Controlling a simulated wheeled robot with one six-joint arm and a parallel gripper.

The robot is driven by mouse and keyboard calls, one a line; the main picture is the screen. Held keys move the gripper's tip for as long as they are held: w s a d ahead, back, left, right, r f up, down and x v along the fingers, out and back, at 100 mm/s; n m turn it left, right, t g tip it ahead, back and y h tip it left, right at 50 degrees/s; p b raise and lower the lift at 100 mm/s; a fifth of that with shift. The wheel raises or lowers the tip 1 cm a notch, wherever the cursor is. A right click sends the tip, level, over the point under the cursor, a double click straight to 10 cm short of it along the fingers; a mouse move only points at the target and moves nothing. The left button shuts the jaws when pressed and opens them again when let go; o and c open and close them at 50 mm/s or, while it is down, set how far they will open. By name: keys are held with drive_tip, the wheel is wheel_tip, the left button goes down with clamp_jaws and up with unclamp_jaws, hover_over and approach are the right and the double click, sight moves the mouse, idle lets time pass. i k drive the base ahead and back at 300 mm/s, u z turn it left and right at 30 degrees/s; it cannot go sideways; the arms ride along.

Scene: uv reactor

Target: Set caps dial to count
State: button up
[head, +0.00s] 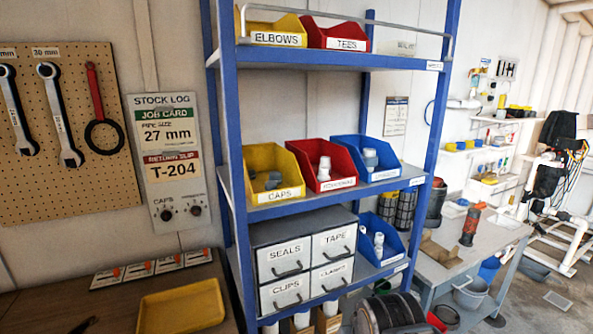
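The stock log board (164,160) hangs on the wall between the pegboard and the blue shelf. Its cards read JOB CARD, pipe size 27 mm, and RETURN SLIP T-204. Near its bottom edge, by a CAPS label, are two small dark round knobs, a left knob (167,214) and a right knob (196,210). Their settings and marks are too small to read. The yellow CAPS bin (272,190) stands on the middle shelf with a few grey pieces inside; its front wall hides part of its contents, so I cannot tell the full count.
A bench with a yellow tray (182,306) and several small labelled cards stands below the board. The blue shelf post (236,200) rises just right of the board. A pegboard (62,130) with wrenches is at left. Red and blue bins and labelled drawers fill the shelf.

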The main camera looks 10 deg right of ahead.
sight(166, 215)
drive_tip(key=u, duration=0.05)
drive_tip(key=i, duration=0.85)
drive_tip(key=u, duration=0.5)
